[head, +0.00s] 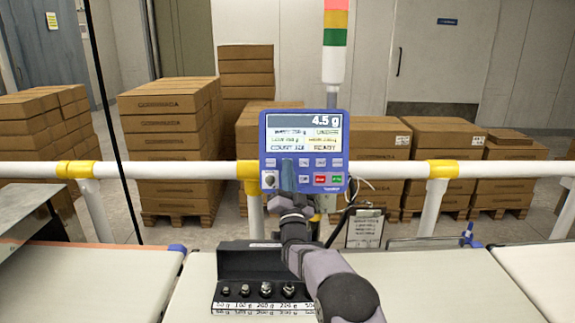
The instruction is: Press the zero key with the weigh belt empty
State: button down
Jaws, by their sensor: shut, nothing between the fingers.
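The blue weigher terminal (263,140) is mounted above the white rail, at the centre of the head view. Its screen (305,137) reads 4.5 g. Below the screen are rows of small keys, including a red key (320,180) and a green key (336,180); I cannot read which is the zero key. My gripper (288,168) is shut and empty, in front of the left part of the keypad, hiding some keys. I cannot tell whether it touches the panel. The middle belt (430,285), seemingly the weigh belt, shows no package on its visible part.
A black case of several metal weights (265,262) appears at the middle belt, below my arm; its exact support is unclear. Other belts lie left (90,280) and right (540,270). The white rail (390,169) crosses behind, with a clipboard (365,228) and stacked cartons (170,140) beyond.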

jog(key=shift+w+f, duration=0.1)
jog(key=shift+w, duration=0.05)
dwell(0.6)
jog(key=shift+s+r+b, duration=0.25)
jog(key=shift+s+b, duration=0.35)
jog(key=shift+s, duration=0.2)
jog(key=shift+s, duration=0.15)
jog(key=shift+s+r+b, duration=0.25)
jog(key=shift+s+b, duration=0.05)
jog(key=shift+s, duration=0.45)
jog(key=shift+s+r+b, duration=0.2)
jog(key=shift+s+b, duration=0.15)
jog(key=shift+s, duration=0.4)
jog(key=shift+s+r+b, duration=0.25)
jog(key=shift+s+b, duration=0.05)
jog(key=shift+s, duration=0.45)
